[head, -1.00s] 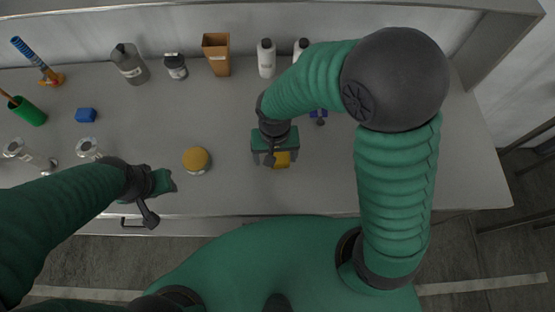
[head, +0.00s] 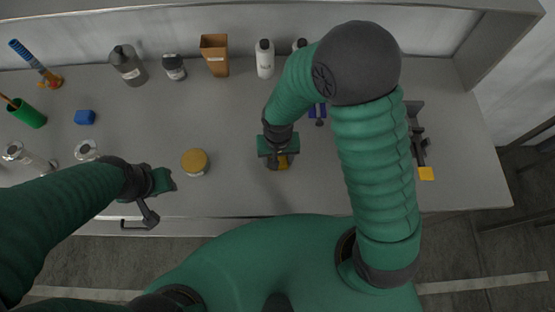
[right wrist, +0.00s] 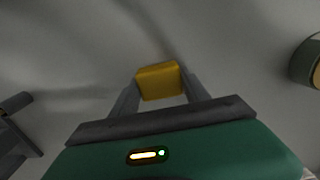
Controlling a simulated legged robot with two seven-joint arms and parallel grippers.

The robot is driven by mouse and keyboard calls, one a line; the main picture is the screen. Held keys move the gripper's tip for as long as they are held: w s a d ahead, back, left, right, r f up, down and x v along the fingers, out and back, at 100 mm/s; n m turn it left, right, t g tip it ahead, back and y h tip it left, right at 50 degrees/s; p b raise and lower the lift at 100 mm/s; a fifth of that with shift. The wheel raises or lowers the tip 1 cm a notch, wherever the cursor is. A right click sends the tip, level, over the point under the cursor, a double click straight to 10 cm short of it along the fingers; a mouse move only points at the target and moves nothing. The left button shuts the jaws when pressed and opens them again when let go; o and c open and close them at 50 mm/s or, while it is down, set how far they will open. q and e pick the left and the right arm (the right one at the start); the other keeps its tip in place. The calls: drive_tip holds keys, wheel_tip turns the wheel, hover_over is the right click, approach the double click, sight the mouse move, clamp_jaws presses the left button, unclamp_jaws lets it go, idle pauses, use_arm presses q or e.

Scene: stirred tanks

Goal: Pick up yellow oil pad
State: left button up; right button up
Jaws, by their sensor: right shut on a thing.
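The yellow oil pad (head: 283,162) shows partly from under my right gripper (head: 279,162) at the middle front of the bench in the head view. In the right wrist view the yellow block (right wrist: 160,80) sits between the two grey fingers (right wrist: 160,92), which are shut on it. I cannot tell whether the pad touches the bench. My left gripper (head: 166,181) is over the front edge at left, apart from the pad; whether it is open is unclear.
A yellow-lidded jar (head: 195,161) stands left of my right gripper. Bottles, a brown bin (head: 215,54) and a small dark jar (head: 174,67) line the back. A dark device (head: 416,135) and yellow piece (head: 426,173) are right.

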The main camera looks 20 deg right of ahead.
use_arm(q)
drive_tip(key=shift+d, duration=0.3)
use_arm(e)
drive_tip(key=shift+d, duration=0.2)
drive_tip(key=c, duration=0.3)
